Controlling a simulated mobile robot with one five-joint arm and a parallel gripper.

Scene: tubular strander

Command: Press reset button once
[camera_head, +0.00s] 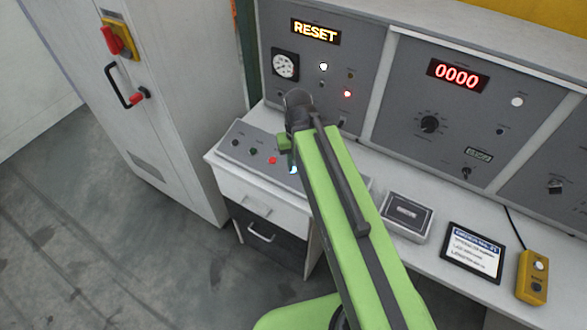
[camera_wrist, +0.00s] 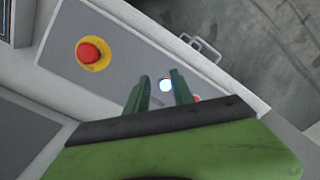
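A small button glowing white-blue (camera_wrist: 165,86) sits on the grey sloped button panel (camera_wrist: 125,55). In the wrist view it shows between the two green fingertips of my gripper (camera_wrist: 158,84). The fingers stand apart with nothing held. In the head view, the same glow (camera_head: 294,169) shows at the edge of my green arm, just below my gripper (camera_head: 288,146). I cannot read any label on the button, and I cannot tell whether a finger touches the panel. A display (camera_head: 315,32) above reads RESET in lit yellow letters.
A red button (camera_head: 272,160) lies close beside the glowing one, with green (camera_head: 254,152) and black (camera_head: 235,143) buttons further left. A red mushroom button on a yellow base (camera_wrist: 91,53) is on the same panel. A box (camera_head: 407,213), tablet (camera_head: 473,252) and yellow pendant (camera_head: 533,277) lie right.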

